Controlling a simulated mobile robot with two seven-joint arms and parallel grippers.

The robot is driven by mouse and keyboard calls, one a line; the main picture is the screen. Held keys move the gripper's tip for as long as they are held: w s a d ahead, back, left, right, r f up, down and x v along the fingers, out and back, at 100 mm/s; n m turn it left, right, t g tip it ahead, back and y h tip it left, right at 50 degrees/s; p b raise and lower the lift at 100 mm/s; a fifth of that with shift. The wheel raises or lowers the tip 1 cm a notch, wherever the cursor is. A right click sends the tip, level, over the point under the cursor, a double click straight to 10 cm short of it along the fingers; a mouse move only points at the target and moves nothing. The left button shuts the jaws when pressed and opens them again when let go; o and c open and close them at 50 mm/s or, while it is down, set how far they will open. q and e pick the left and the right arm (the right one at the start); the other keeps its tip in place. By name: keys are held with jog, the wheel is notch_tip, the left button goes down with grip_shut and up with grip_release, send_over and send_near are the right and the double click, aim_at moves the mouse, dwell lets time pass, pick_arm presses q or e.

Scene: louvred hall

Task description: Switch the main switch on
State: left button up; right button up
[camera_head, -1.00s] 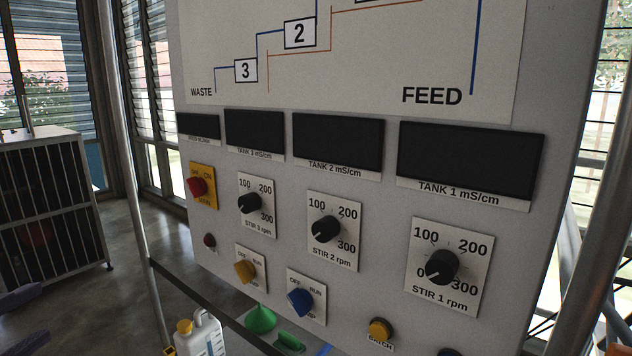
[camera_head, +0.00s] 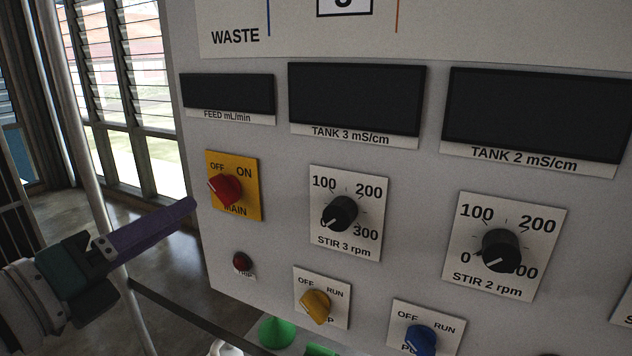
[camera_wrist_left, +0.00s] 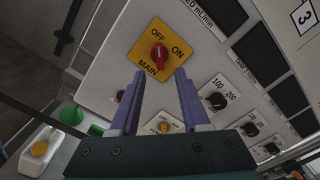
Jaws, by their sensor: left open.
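The main switch is a red knob (camera_head: 226,188) on a yellow plate (camera_head: 250,203) marked OFF, ON and MAIN, at the left of the panel. Its pale pointer mark is toward the OFF side. My left gripper (camera_head: 188,207) comes in from the left, its purple fingers pointing at the panel just left of the plate. In the left wrist view the gripper (camera_wrist_left: 157,78) is open and empty. Its two fingers are apart, and the red knob (camera_wrist_left: 159,52) shows beyond the gap between their tips. No contact with the knob shows. My right gripper is not in view.
Below the main switch are a dark red lamp (camera_head: 242,261) and a yellow knob (camera_head: 316,306). A black STIR 3 knob (camera_head: 339,213) is to its right, a blue knob (camera_head: 420,340) lower right. A metal post (camera_head: 88,170) stands left of the panel. A green funnel (camera_head: 276,331) is below.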

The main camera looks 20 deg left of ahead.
aim_at(218, 193)
pick_arm(q)
jog(key=shift+w+d, duration=0.15)
jog(key=shift+w, duration=1.9)
jog(key=shift+w+d, duration=0.1)
jog(key=shift+w, duration=1.9)
grip_shut()
